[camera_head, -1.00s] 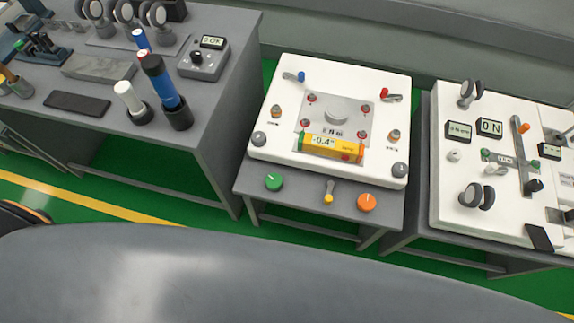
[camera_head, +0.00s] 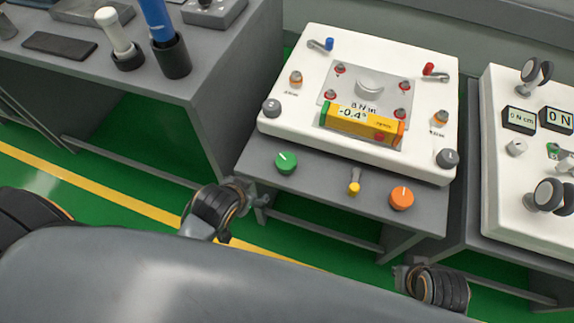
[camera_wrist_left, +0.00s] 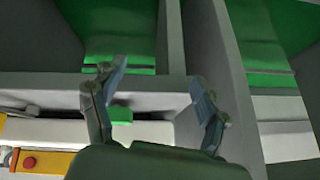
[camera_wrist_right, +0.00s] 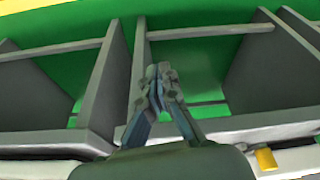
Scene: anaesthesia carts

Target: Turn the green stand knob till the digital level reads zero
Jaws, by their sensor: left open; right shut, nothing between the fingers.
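The green knob (camera_head: 286,162) sits on the front left of the grey stand, its white mark tilted up and left. In the left wrist view the green knob (camera_wrist_left: 120,114) shows between the fingers, beyond them. The yellow digital level (camera_head: 362,124) lies on the plate of the white panel and reads -0.4°. My left gripper (camera_head: 236,190) is below and left of the knob, near the stand's left edge. It is open and empty, apart from the knob, also in the left wrist view (camera_wrist_left: 155,85). My right gripper (camera_wrist_right: 158,75) is shut and empty, low at the stand's right.
A yellow lever (camera_head: 354,188) and an orange knob (camera_head: 401,198) share the stand's front ledge (camera_head: 322,182). A table with a blue cylinder (camera_head: 158,20) stands left. A white instrument panel (camera_head: 505,190) stands right. Green floor lies between the tables.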

